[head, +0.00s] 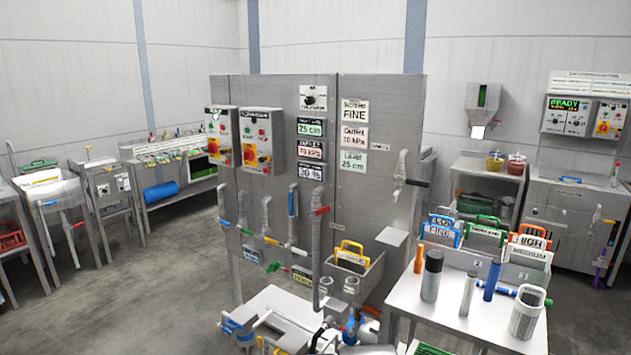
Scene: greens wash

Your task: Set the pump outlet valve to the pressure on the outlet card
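The outlet card (354,137) is a white card on the grey cabinet front and reads "Outlet 70 kPa". Left of it is a pinkish panel (311,150) that seems to read 70 kPa. Vertical pipes on the cabinet carry valves with coloured handles: a red handle (320,210), a blue handle (292,203), a yellow handle (272,241), a white handle (297,250) and a green handle (273,267). I cannot tell which is the pump outlet valve. White and blue arm parts show at the bottom centre; I cannot make out my gripper's fingers among them.
Cards reading "FINE" (354,111) and "25 cm" (352,161) flank the outlet card. Two control boxes (262,140) hang at the left. A black lever (417,183) juts out right. A white table (400,308) with cylinders stands front right. Open floor (150,290) lies left.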

